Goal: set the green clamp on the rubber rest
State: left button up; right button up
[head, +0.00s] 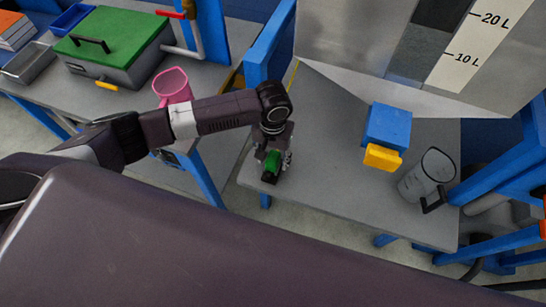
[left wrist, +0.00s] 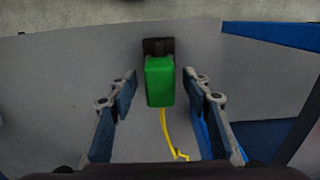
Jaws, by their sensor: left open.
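The green clamp (head: 272,160) is at the left end of the grey table, under my left gripper (head: 273,157). In the left wrist view the clamp (left wrist: 160,82) is a green block between the two open fingers, with a visible gap on each side. A black block (left wrist: 158,46), which looks like the rubber rest, shows at the clamp's far end; it also shows in the head view (head: 269,179). The clamp seems to lie on or against it; the contact is hidden. My right gripper is not in view.
A blue box with a yellow front (head: 388,127) and a clear jug (head: 428,178) stand to the right on the table (head: 330,195). A pink jug (head: 172,86) and a green-lidded box (head: 110,40) are on the left bench. A yellow strip (left wrist: 171,135) runs behind the clamp.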

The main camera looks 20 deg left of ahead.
aim_at(273, 157)
pick_arm(q)
notch_tip(273, 157, up, 12)
jog(key=s+d+f+m+t+h, duration=0.2)
jog(key=s+d+f+m+h, duration=0.15)
jog(key=s+d, duration=0.45)
jog(key=s+a+f+n+t+y, duration=0.25)
jog(key=s+a, duration=0.75)
jog(key=a, duration=0.6)
notch_tip(273, 157, down, 27)
jog(key=s+g, duration=0.2)
jog(key=s+a+f+m+g+y, duration=0.1)
jog(key=s+a+f, duration=0.1)
jog(key=s+f, duration=1.5)
jog(key=shift+b, duration=0.45)
jog(key=shift+a+f+g, duration=0.1)
jog(key=shift+g, duration=0.15)
